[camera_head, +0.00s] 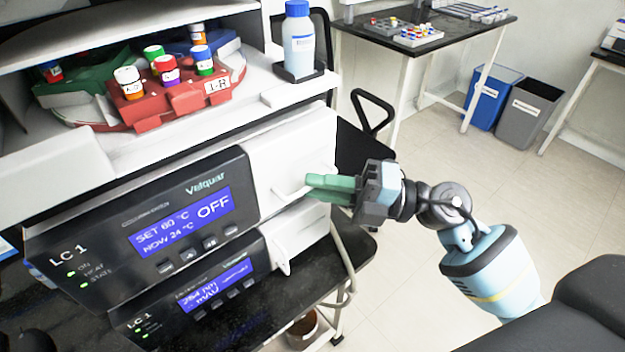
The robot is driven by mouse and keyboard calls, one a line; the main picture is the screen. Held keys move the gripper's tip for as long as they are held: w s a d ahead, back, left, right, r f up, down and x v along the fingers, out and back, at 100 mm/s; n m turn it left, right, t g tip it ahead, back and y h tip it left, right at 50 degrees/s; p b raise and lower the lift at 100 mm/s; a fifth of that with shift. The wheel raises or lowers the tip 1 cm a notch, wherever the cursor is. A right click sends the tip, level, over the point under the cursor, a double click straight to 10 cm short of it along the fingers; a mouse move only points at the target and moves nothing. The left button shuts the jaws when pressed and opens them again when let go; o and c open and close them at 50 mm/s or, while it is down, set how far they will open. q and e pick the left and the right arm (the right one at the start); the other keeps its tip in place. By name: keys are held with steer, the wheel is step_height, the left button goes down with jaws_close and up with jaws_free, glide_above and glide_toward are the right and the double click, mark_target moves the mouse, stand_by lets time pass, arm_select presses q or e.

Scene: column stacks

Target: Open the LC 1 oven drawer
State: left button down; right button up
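The LC 1 oven (150,215) is the upper dark-fronted unit of the stack; its blue display (182,222) reads SET 60 °C, NOW 24 °C, OFF. Its white drawer front (290,158) is at the right of the panel and looks flush with it. A thin white handle (290,190) stands out low on this front. My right gripper (314,187) has green fingers and comes in from the right, its tips at the handle's right end. The fingers look close together; I cannot tell whether they grip the handle. My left gripper is not in view.
A second LC 1 unit (215,287) sits below, with its own white front and handle (283,255). A black-topped cart (345,265) carries the stack. Open floor (410,290) lies to the right.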

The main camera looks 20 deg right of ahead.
steer(key=shift+x, duration=0.9)
jaws_close()
steer(key=shift+f, duration=0.1)
